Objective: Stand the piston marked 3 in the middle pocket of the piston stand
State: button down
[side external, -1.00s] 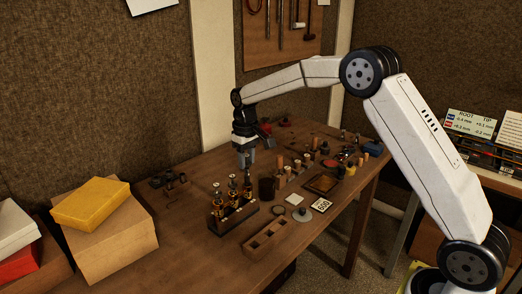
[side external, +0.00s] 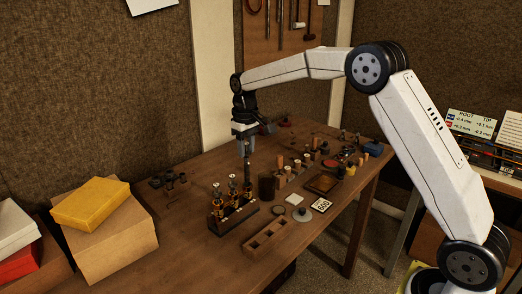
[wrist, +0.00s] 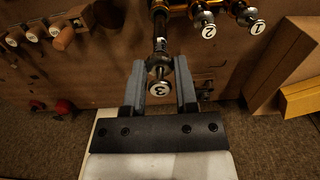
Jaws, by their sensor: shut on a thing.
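My gripper (side external: 244,141) is shut on the piston marked 3 (side external: 247,168), which hangs upright below the fingers, over the far end of the dark valve block (side external: 226,226). I cannot tell whether its lower end is clear of the block. In the wrist view, its white cap with the 3 (wrist: 158,88) sits between the two fingers (wrist: 160,70). Two other pistons with numbered white caps (side external: 217,188) stand in the brass casings. The wooden piston stand (side external: 250,250), with a row of empty pockets, lies on the table in front of the block.
A dark cup (side external: 267,187) stands just right of the held piston. A grey disc (side external: 302,215) and a marked white card (side external: 321,205) lie right of the stand. Several small tools and corks crowd the table behind. Bare table (side external: 170,240) lies left of the block.

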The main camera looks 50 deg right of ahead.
jog(key=shift+s+a, duration=0.1)
dwell(0.3)
jog(key=s+a, duration=0.2)
jog(key=s, duration=0.4)
jog(key=s+a+f, duration=0.1)
jog(key=s+a, duration=0.2)
jog(key=s, duration=0.4)
jog(key=shift+s+a+f, duration=0.15)
jog(key=shift+a+f, duration=0.05)
jog(key=shift+f, duration=0.1)
jog(key=shift+f, duration=0.15)
jog(key=shift+f, duration=2.2)
jog(key=shift+f, duration=2.15)
dwell(0.5)
grip_release()
